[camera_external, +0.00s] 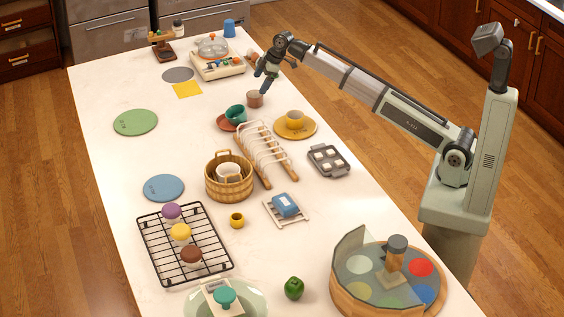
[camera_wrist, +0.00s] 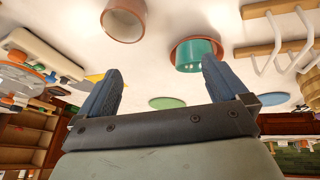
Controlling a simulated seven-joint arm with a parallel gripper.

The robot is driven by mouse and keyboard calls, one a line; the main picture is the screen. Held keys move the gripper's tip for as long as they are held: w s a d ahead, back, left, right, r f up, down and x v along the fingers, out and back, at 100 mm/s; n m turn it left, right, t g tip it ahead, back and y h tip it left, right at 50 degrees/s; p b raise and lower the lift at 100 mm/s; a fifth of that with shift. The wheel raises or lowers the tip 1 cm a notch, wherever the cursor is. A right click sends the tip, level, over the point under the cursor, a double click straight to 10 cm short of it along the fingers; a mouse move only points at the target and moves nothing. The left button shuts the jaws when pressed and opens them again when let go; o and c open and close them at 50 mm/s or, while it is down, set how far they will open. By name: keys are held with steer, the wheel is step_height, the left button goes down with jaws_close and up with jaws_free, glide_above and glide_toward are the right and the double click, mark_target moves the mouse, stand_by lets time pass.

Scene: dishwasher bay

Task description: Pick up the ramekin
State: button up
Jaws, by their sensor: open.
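The ramekin appears to be the small pinkish-brown round cup (camera_external: 254,100) standing upright on the white counter, toward the far end. It also shows at the top of the wrist view (camera_wrist: 124,22), beyond the fingertips and nearer the left finger. My gripper (camera_external: 264,88) is just above and to the right of it in the external view, with the arm reaching in from the right. In the wrist view my gripper (camera_wrist: 160,66) is open, with nothing between its two dark blue fingers. It appears apart from the ramekin.
A teal cup (camera_external: 236,113) on a reddish saucer stands close by, toward the camera. A yellow cup (camera_external: 295,118) on a saucer, a white-wire rack (camera_external: 262,150) and a toy stove (camera_external: 218,66) are also nearby.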

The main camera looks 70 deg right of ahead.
steer(key=a+r, duration=0.3)
steer(key=a, duration=0.5)
glide_above(239, 109)
steer(key=s+a, duration=0.3)
steer(key=f, duration=0.7)
steer(key=shift+s+d+f, duration=0.1)
steer(key=shift+s, duration=0.1)
steer(key=shift+d+x, duration=0.15)
steer(key=shift+x, duration=1.3)
steer(key=shift+d+x, duration=0.15)
steer(key=shift+x, duration=1.25)
steer(key=shift+s+a, duration=0.1)
steer(key=shift+s, duration=0.05)
steer(key=c, duration=1)
